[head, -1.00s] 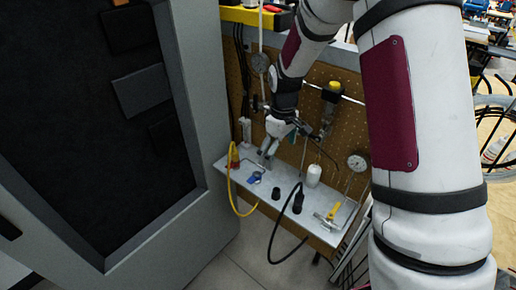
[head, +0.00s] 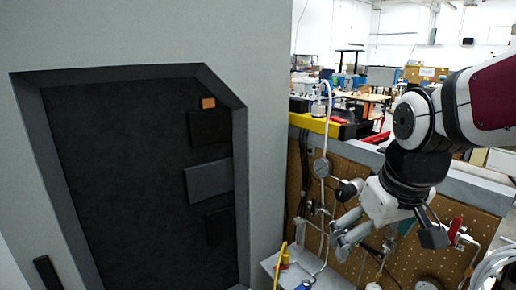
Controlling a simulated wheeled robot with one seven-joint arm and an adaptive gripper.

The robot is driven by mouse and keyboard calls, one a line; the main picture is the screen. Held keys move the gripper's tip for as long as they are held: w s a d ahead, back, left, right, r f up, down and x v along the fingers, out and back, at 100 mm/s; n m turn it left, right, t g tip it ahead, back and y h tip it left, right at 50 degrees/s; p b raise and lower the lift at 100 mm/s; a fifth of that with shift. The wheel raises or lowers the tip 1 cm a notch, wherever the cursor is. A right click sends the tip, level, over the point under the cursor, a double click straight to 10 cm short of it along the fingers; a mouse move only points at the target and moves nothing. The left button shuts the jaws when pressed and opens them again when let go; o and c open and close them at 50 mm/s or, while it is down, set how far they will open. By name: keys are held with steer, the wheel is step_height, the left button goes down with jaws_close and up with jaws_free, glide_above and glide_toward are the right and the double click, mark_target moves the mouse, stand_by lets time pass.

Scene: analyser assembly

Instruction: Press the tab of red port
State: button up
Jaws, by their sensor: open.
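My gripper (head: 338,232) is in the right half of the head view, open, its fingers pointing left, with nothing between them. It is above and to the right of a small red and yellow fitting (head: 285,260) on the white shelf (head: 268,265), apart from it. A yellow hose (head: 279,262) rises beside this fitting. I cannot tell whether the fitting is the red port, and no tab can be made out. A blue part (head: 304,285) shows at the bottom edge. A red valve handle (head: 454,230) is on the pegboard, right of my gripper.
A large grey cabinet (head: 265,130) with a recessed black panel (head: 120,170) fills the left. A pegboard (head: 345,170) with a gauge (head: 321,167) and pipes stands behind my gripper. A yellow tray (head: 318,123) sits on top of it.

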steer(key=s+r+m+t, duration=0.2)
steer(key=s+r, duration=0.1)
steer(key=s, duration=0.8)
steer(key=shift+a+m, duration=0.3)
steer(key=shift+s, duration=0.1)
jaws_close()
stand_by(0.7)
